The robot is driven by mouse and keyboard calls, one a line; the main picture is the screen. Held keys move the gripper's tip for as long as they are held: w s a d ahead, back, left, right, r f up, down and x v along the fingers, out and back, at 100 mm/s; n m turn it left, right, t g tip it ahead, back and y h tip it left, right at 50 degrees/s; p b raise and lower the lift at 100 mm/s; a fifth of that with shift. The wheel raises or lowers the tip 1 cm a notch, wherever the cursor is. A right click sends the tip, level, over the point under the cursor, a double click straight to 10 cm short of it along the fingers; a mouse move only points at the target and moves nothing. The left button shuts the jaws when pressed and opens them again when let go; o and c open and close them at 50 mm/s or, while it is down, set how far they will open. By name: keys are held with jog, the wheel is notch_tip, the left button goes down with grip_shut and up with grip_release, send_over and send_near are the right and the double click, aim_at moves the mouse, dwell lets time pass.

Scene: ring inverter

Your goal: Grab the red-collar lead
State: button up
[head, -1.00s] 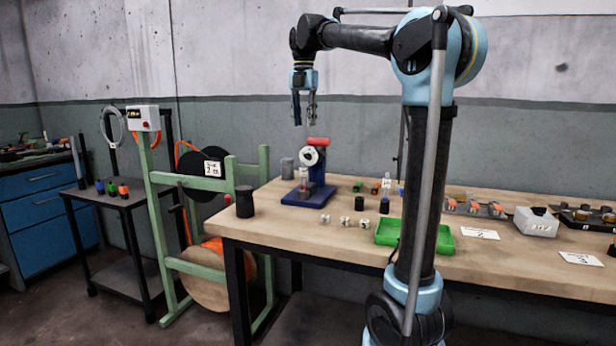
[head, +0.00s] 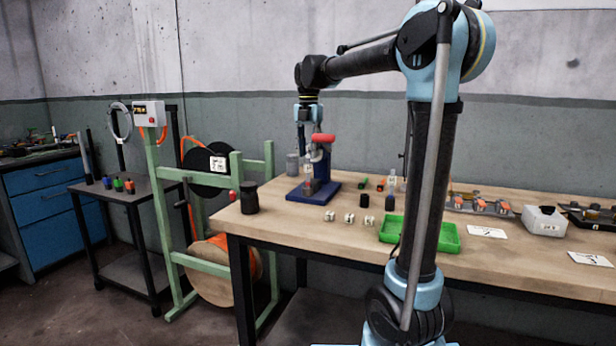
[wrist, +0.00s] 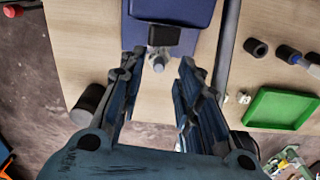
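My gripper (head: 308,168) points down over the blue hand press (head: 325,192) at the bench's left end. I cannot tell whether the red one is the red-collar lead. The fingers partly hide the press.
A dark cylinder (head: 249,198) stands at the bench's left corner. Several small white blocks (head: 349,218) lie before the press, and a green tray (head: 448,240) is right of them. A side table (head: 125,212) holds several coloured-capped items.

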aim_at(308, 164)
jog(key=shift+f, duration=2.65)
jog(key=shift+c, duration=0.2)
grip_shut()
